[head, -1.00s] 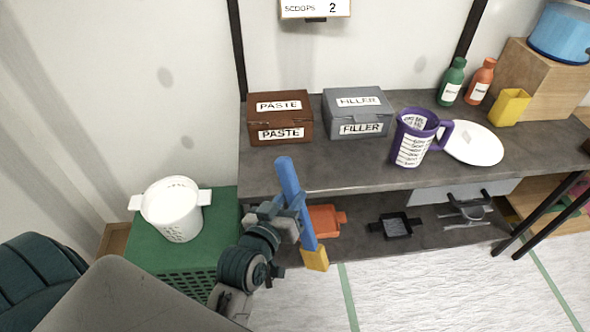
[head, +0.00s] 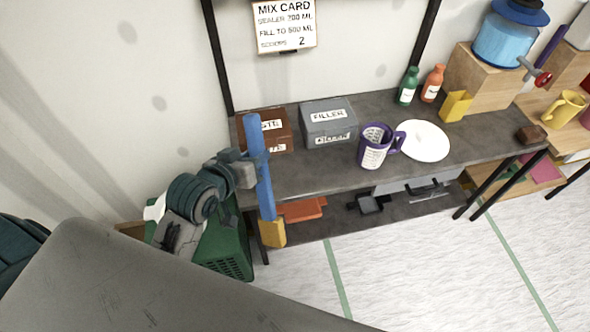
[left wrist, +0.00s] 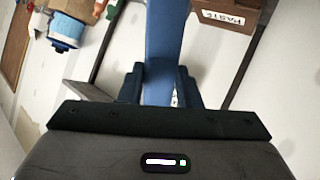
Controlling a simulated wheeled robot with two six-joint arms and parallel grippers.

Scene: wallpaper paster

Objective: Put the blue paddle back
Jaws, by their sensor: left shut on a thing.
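The blue paddle (head: 262,178) is a long blue bar with a yellow block at its lower end. It stands nearly upright in the head view, in front of the left end of the dark workbench. My left gripper (head: 250,168) is shut on its blue shaft. In the left wrist view the blue shaft (left wrist: 165,50) runs up between the two dark fingers of the gripper (left wrist: 160,85). The paddle hides part of the brown paste box (head: 277,132). My right gripper is not in view.
The bench (head: 330,175) also holds a grey filler box (head: 328,122), a purple mug (head: 374,150), a white plate (head: 423,140) and bottles. An orange tray (head: 303,209) and a black tray (head: 370,203) lie on the lower shelf. A green crate (head: 225,250) stands left.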

